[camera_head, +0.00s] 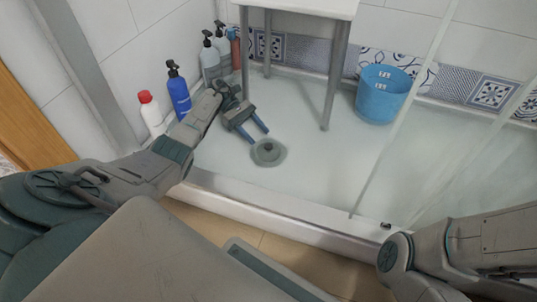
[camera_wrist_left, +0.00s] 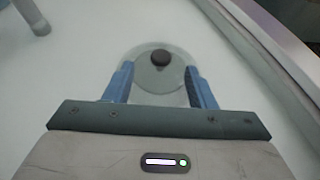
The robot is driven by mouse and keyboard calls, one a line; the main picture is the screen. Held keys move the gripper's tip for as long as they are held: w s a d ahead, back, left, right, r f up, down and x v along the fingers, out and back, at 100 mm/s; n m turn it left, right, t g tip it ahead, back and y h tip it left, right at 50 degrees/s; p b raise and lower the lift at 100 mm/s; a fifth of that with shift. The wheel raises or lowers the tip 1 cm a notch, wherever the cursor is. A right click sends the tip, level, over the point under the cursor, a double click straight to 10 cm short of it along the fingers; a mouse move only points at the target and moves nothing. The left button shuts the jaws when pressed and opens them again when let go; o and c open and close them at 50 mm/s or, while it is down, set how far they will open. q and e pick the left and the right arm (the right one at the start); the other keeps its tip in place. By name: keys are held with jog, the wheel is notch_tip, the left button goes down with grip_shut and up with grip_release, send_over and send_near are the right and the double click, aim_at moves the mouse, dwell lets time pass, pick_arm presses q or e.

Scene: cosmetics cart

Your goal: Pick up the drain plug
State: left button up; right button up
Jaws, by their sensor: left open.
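The drain plug (camera_head: 268,148) is a grey-green disc with a small dark knob, set on the shower tray floor. It also shows in the left wrist view (camera_wrist_left: 160,72), where its dark knob lies just beyond and between the fingertips. My left gripper (camera_head: 258,136) is open, its two blue fingers pointing at the plug from the upper left. In the left wrist view the open fingers (camera_wrist_left: 159,80) appear on either side of the disc's near part. Whether they touch it cannot be told. My right gripper is out of view; only part of my right arm shows.
Several bottles, including a blue pump bottle (camera_head: 178,92) and a white one with a red cap (camera_head: 151,114), stand along the left wall. A white stool (camera_head: 331,85) and a blue bucket (camera_head: 383,94) stand behind. The shower tray edge (camera_head: 270,212) runs in front; glass is at right.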

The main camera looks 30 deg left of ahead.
aim_at(267, 145)
pick_arm(q)
jog(key=shift+s+d+f+b, duration=0.15)
jog(key=shift+d+f+b, duration=0.35)
jog(key=shift+b, duration=0.6)
jog(key=shift+s+d+f+b, duration=0.15)
jog(key=shift+d+f+b, duration=0.3)
jog(key=shift+b, duration=0.6)
jog(key=shift+d+r, duration=0.1)
jog(key=shift+d, duration=0.65)
jog(key=shift+s+d, duration=0.1)
jog(key=shift+d, duration=0.4)
jog(key=c, duration=1.1)
